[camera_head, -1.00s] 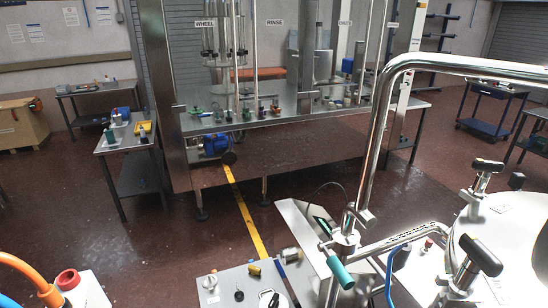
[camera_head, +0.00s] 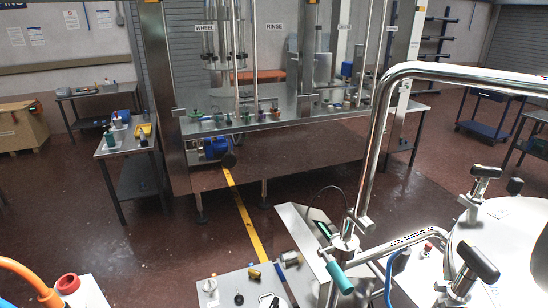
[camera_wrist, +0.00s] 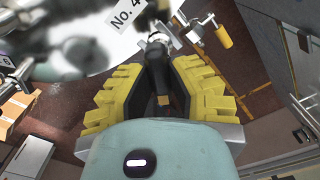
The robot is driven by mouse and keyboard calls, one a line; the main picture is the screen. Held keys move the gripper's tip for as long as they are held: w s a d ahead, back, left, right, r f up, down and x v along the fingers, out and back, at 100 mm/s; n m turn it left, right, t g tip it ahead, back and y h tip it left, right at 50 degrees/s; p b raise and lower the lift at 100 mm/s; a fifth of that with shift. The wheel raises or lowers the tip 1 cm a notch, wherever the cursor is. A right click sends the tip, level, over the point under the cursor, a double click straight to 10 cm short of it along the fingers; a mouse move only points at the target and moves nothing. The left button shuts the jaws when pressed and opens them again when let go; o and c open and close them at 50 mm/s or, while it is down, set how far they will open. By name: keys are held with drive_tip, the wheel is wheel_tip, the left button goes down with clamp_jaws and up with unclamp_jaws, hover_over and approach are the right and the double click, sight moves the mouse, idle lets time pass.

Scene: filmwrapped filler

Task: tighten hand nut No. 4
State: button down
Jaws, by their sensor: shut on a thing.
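In the wrist view, my gripper (camera_wrist: 160,66) with yellow ribbed pads is closed around a dark hand nut (camera_wrist: 157,82). The nut lies lengthwise between the two pads. A white label reading "NO. 4" (camera_wrist: 124,14) sits just beyond it on the pale lid. The lower part of the nut is hidden by the fingers. The head view shows black-handled hand nuts on the round vessel lid (camera_head: 515,225), one at the back (camera_head: 487,172) and one in front (camera_head: 480,262). Their numbers are unreadable there. My gripper does not show in the head view.
A bent steel pipe (camera_head: 450,72) rises over the vessel. A green-handled valve (camera_head: 340,278) stands left of it. The dark red floor (camera_head: 120,250) is open to the left.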

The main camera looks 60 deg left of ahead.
drive_tip(key=m, duration=0.4)
drive_tip(key=shift+m, duration=2.2)
drive_tip(key=c, duration=0.9)
unclamp_jaws()
